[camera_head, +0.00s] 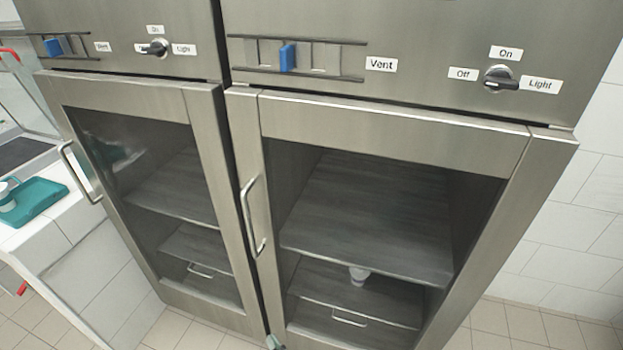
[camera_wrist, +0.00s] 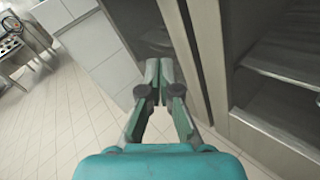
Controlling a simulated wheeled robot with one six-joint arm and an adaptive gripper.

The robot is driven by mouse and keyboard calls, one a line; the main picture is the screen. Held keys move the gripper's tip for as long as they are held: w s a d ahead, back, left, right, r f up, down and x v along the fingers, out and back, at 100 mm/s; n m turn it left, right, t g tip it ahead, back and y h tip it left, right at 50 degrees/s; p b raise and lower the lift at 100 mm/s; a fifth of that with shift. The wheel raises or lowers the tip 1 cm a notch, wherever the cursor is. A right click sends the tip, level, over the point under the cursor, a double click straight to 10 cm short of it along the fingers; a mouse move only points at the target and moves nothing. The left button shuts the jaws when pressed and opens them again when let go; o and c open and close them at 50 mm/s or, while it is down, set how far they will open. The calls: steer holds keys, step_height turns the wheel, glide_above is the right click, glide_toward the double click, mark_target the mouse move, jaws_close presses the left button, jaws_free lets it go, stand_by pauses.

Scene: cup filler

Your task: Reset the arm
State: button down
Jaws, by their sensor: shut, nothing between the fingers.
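My gripper (camera_wrist: 159,72) is in the wrist view, its two green-grey fingertips together and nothing held. It is in front of the steel cabinets, above the tiled floor. In the camera_head view only a small teal piece at the bottom edge shows, probably part of my gripper; the rest of my arm is out of view.
Two steel cabinets stand side by side; the right one has a glass door (camera_head: 395,118) with a bar handle (camera_head: 255,215). A teal tray (camera_head: 42,196) lies on the left counter. Tiled floor (camera_wrist: 60,130) is clear.

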steer(key=s+d+r+m+t+h, duration=0.1)
steer(key=s+d+r+m+h, duration=0.15)
steer(key=s+d+m, duration=0.8)
steer(key=s+d+r+m+h, duration=0.2)
steer(key=s+d+m+h, duration=0.1)
steer(key=s+d+m, duration=0.7)
steer(key=s+d+r+m+h, duration=0.2)
steer(key=s+d+r+m, duration=0.2)
steer(key=s+r+m, duration=0.4)
steer(key=s+d+r+m+h, duration=0.3)
steer(key=s+d+r+m, duration=0.2)
steer(key=m, duration=0.6)
steer(key=shift+s+r+g, duration=0.3)
steer(key=shift+s+r, duration=1.1)
steer(key=shift+r, duration=0.4)
steer(key=shift+d, duration=0.1)
